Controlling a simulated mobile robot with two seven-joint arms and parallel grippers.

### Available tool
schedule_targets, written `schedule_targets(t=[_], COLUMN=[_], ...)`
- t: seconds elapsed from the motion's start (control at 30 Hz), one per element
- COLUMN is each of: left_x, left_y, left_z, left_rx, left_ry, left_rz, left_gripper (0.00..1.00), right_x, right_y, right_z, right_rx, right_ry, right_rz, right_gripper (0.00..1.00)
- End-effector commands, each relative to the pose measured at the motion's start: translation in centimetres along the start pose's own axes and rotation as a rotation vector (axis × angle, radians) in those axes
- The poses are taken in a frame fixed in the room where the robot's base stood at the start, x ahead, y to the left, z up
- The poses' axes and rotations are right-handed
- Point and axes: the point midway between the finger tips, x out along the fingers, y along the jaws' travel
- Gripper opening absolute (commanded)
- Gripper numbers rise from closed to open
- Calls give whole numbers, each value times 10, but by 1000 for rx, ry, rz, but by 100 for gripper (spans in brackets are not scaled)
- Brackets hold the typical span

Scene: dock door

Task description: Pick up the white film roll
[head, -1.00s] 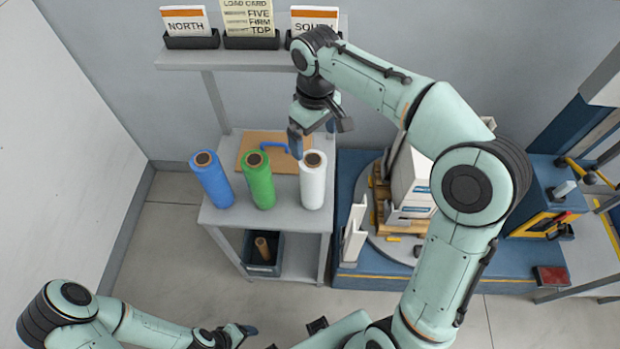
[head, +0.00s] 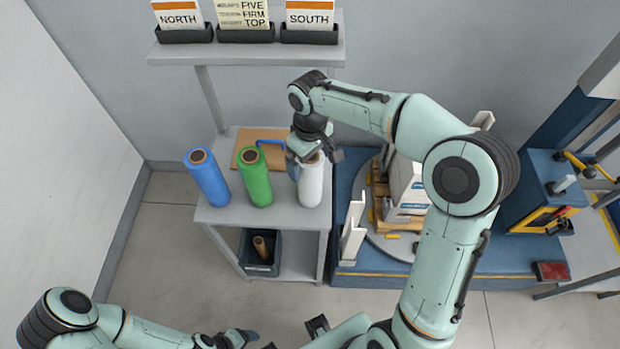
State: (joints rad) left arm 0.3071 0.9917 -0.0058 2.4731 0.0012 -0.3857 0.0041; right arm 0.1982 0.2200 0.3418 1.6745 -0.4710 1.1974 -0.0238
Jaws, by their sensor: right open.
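The white film roll (head: 311,187) stands upright on the grey cart top, at the right end of a row of three rolls. My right gripper (head: 315,162) is open and comes down from above at the roll's top. One finger shows on the left side of the roll and one on the right. Whether the fingers touch the roll I cannot tell. The gripper hides part of the roll's top end. My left gripper (head: 246,338) is low in the picture, away from the cart, and too small to read.
A green roll (head: 257,182) and a blue roll (head: 208,181) stand to the left of the white one. A brown board (head: 243,140) with a blue handle lies behind them. A shelf (head: 240,53) with cards hangs above. A turntable (head: 395,245) with boxes stands to the right.

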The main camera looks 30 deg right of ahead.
Motion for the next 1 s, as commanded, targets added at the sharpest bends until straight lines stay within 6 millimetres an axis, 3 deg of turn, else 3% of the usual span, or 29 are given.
schedule_targets(t=[0.03,0.33,0.77,1.0], left_x=[0,0,-2,-10], left_y=[0,0,1,5], left_z=[0,0,-1,-4], left_rx=[0,0,0,2], left_ry=[0,0,1,6], left_rz=[0,0,0,2], left_gripper=[73,73,73,73], right_x=[0,-1,-10,-48], right_y=[0,0,0,0], right_z=[0,0,-1,-2], right_rx=[0,0,0,-1], right_ry=[0,0,5,9], right_rz=[0,0,1,2], right_gripper=[97,0,0,0])
